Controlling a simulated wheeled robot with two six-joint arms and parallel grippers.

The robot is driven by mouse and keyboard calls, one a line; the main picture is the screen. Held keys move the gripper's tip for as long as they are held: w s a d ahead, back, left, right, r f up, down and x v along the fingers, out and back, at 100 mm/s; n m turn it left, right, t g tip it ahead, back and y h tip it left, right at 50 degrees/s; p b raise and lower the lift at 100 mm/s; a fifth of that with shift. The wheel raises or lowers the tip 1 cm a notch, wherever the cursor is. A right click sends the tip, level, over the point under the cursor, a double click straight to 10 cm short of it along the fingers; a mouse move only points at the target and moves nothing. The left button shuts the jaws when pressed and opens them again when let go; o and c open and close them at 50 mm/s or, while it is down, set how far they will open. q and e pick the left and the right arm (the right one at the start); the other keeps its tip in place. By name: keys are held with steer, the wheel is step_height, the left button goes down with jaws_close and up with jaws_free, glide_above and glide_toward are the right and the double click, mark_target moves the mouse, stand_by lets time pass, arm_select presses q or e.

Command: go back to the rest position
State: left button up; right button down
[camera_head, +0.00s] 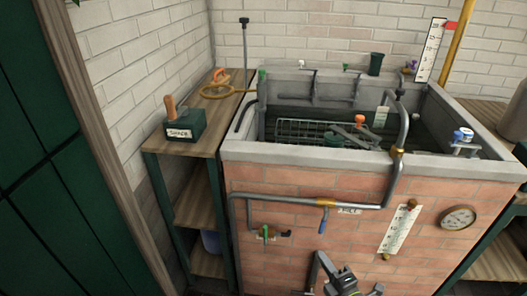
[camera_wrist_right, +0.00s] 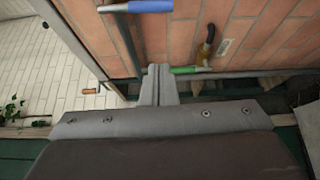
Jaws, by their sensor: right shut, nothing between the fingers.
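My right gripper (camera_head: 345,280) shows at the bottom edge of the head view, in front of the brick front of the tank (camera_head: 290,205). In the right wrist view its two fingers (camera_wrist_right: 157,82) are together with nothing between them. A green-handled lever (camera_wrist_right: 190,69) and a blue-handled lever (camera_wrist_right: 150,6) on pipes show beyond the fingers; I cannot tell whether the fingers touch anything. My left gripper is in neither view.
The tank holds a wire basket (camera_head: 295,131) and tools. A wooden shelf (camera_head: 205,208) with a dark box (camera_head: 185,125) stands left.

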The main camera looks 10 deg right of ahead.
steer(key=s+d+f+m+g+h+p, duration=0.2)
steer(key=s+d+f+m+g+h, duration=0.15)
steer(key=s+f+m, duration=0.5)
steer(key=s+d+f+m+g+h+p, duration=0.2)
steer(key=s+d+f+m+g+p, duration=0.3)
steer(key=f, duration=0.7)
steer(key=s+a+f+m+g, duration=0.1)
steer(key=s+f+m+g, duration=0.2)
steer(key=s, duration=1)
steer(key=s+a+f+m+g, duration=0.1)
steer(key=s+f+m+g, duration=0.3)
steer(key=s, duration=1)
step_height(320, 180, down, 2)
steer(key=shift+s+f+m, duration=0.2)
steer(key=shift+s+m, duration=0.1)
steer(key=shift+m, duration=0.35)
steer(key=shift+g, duration=0.25)
